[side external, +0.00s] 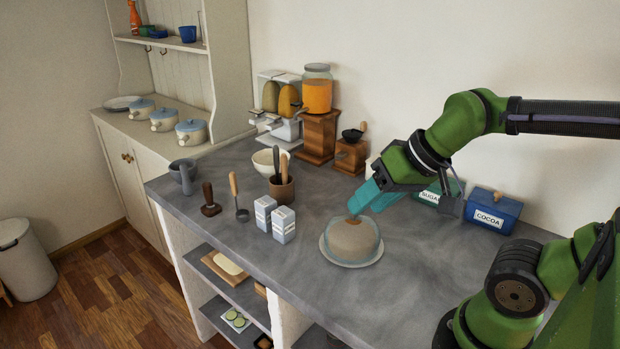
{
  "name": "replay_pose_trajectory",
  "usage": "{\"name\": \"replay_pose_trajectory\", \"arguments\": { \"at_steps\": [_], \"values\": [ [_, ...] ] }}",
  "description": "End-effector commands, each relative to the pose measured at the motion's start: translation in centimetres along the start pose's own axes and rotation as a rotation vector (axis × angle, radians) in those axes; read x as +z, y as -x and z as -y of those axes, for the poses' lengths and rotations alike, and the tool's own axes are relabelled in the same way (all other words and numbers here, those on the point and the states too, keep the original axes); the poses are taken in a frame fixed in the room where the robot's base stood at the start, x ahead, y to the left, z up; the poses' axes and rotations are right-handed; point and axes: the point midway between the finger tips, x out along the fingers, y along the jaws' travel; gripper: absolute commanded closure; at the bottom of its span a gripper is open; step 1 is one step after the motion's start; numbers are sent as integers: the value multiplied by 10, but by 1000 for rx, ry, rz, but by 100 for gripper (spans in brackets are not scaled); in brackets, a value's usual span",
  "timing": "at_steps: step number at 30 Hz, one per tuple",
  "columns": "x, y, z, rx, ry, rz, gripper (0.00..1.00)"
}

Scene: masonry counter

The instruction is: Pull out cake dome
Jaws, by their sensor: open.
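The cake dome (353,248) stands on the grey counter, a clear, rounded cover with a brown knob on top and a pale plate (337,258) beneath it. A beige cake shows through the cover. My gripper (358,208) has teal fingers and points down and left at the knob of the dome. The fingertips are at or just above the knob, and I cannot tell whether they touch it. The gripper is open, though the fingers overlap in this view and the gap between them is hidden.
Two white cartons (284,225) stand left of the dome, with a brown utensil pot (281,190) behind them. A green sugar box (436,194) and a blue cocoa box (492,211) stand behind to the right. Counter in front and right of the dome is clear.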

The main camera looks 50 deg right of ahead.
Motion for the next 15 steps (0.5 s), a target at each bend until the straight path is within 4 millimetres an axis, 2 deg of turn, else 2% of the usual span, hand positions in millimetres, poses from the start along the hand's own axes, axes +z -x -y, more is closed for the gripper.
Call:
{"name": "replay_pose_trajectory", "arguments": {
  "at_steps": [8, 15],
  "values": [
    [-50, -44, -22, 152, -9, 220, 53],
    [-97, -89, -62, 294, 91, 497, 53]
  ]
}}
